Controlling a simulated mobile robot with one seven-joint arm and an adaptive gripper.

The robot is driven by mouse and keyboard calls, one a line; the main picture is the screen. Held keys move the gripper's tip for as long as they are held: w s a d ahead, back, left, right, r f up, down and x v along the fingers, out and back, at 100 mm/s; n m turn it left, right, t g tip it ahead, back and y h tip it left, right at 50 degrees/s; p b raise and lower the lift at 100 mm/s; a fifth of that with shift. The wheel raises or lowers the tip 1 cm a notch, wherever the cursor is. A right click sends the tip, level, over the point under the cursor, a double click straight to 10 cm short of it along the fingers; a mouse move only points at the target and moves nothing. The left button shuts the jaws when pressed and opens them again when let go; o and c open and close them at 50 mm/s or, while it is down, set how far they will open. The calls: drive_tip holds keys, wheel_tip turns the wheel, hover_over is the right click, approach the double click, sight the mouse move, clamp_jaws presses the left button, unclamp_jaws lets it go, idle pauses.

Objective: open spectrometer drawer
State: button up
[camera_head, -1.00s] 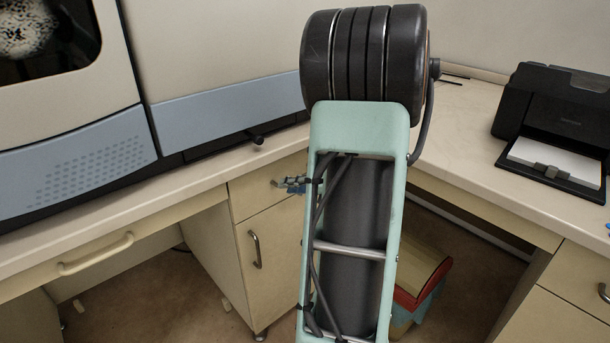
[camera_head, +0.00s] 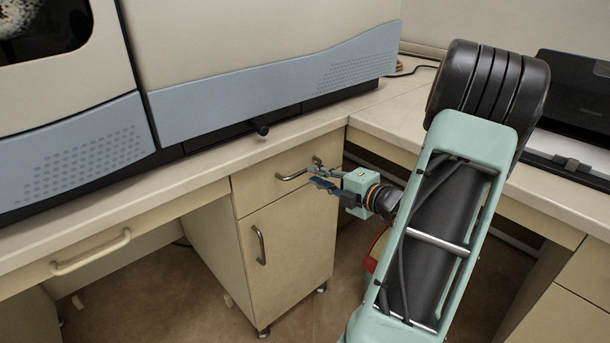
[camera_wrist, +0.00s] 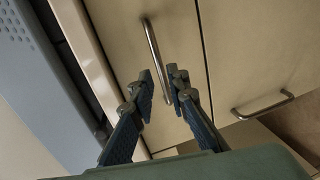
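The spectrometer (camera_head: 270,85) is the large beige and blue machine on the counter, with a dark base and a short black knob (camera_head: 262,129). Below the counter, a beige cabinet drawer (camera_head: 260,188) is shut; its metal bar handle (camera_head: 292,177) also shows in the wrist view (camera_wrist: 151,48). My gripper (camera_head: 316,177) is at the right end of this handle in the head view. In the wrist view its fingers (camera_wrist: 162,82) are apart, with the handle running between the tips. I cannot tell whether they touch it.
A cabinet door (camera_head: 290,250) with its own metal handle (camera_head: 258,245) is below the drawer. A pale handle (camera_head: 92,252) is on the counter front at left. The counter edge (camera_head: 190,187) runs above the drawer. A black printer (camera_head: 580,105) stands at right.

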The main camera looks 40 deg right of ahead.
sight(306, 171)
drive_tip(key=b+x, duration=0.1)
drive_tip(key=x, duration=0.4)
drive_tip(key=shift+w+f, duration=0.1)
drive_tip(key=shift+w, duration=0.2)
clamp_jaws()
drive_tip(key=shift+s, duration=0.1)
drive_tip(key=f+p+v, duration=0.2)
drive_tip(key=p+v, duration=0.2)
drive_tip(key=v, duration=0.8)
drive_tip(key=s+f+p+v, duration=0.1)
drive_tip(key=p+v, duration=0.4)
drive_tip(key=v, duration=0.8)
drive_tip(key=f+p+v, duration=0.4)
drive_tip(key=p+v, duration=0.1)
drive_tip(key=v, duration=0.7)
drive_tip(key=shift+s, duration=0.35)
drive_tip(key=shift+r, duration=0.15)
